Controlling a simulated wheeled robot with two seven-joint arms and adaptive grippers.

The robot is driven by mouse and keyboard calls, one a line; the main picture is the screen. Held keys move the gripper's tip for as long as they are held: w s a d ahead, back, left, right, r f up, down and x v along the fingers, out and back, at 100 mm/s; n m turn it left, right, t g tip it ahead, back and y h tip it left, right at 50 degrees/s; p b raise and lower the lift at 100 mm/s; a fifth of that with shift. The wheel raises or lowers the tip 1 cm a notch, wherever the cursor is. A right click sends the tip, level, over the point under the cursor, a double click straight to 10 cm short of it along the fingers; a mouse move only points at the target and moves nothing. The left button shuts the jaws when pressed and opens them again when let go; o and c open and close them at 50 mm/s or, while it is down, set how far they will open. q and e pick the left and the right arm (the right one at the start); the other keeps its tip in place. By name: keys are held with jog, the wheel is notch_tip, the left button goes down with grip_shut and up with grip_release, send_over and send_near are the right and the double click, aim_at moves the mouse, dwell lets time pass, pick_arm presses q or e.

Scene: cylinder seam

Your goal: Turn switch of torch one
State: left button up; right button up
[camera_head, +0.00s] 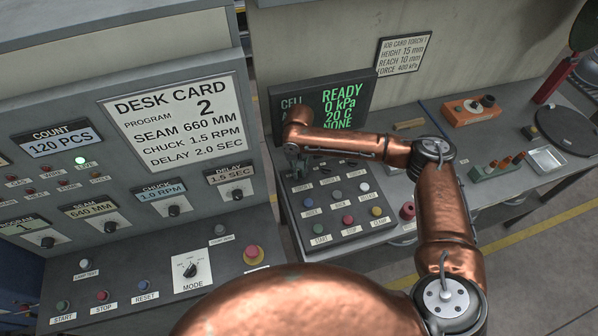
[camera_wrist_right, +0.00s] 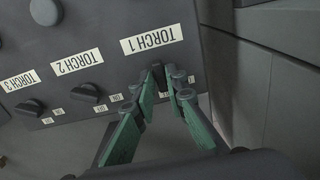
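The torch 1 switch (camera_wrist_right: 158,73) is a small dark knob under the TORCH 1 label (camera_wrist_right: 151,39) in the right wrist view, where the labels appear upside down. My right gripper (camera_wrist_right: 164,82) has its two green-padded fingers on either side of this knob. The gap between them is narrow and they look shut on it; the contact is partly hidden. In the head view my right gripper (camera_head: 294,160) is small, at the back left of the grey button box (camera_head: 345,233), and hides the switch there. My left gripper is not in view.
The torch 2 knob (camera_wrist_right: 88,92) and torch 3 knob (camera_wrist_right: 29,107) sit beside it in a row. A display (camera_head: 345,104) reading READY stands behind the box. A control desk (camera_head: 120,215) fills the left. An orange box (camera_head: 471,110) stands on the bench at right.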

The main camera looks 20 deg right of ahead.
grip_shut()
jog(key=shift+r+n+p, duration=0.15)
jog(key=shift+n+p, duration=0.25)
jog(key=shift+p, duration=0.4)
jog(key=n+p, duration=0.4)
jog(key=p, duration=0.2)
jog(key=shift+n, duration=0.4)
jog(key=n+p, duration=0.3)
jog(key=shift+n+p, duration=0.75)
jog(key=shift+n, duration=0.85)
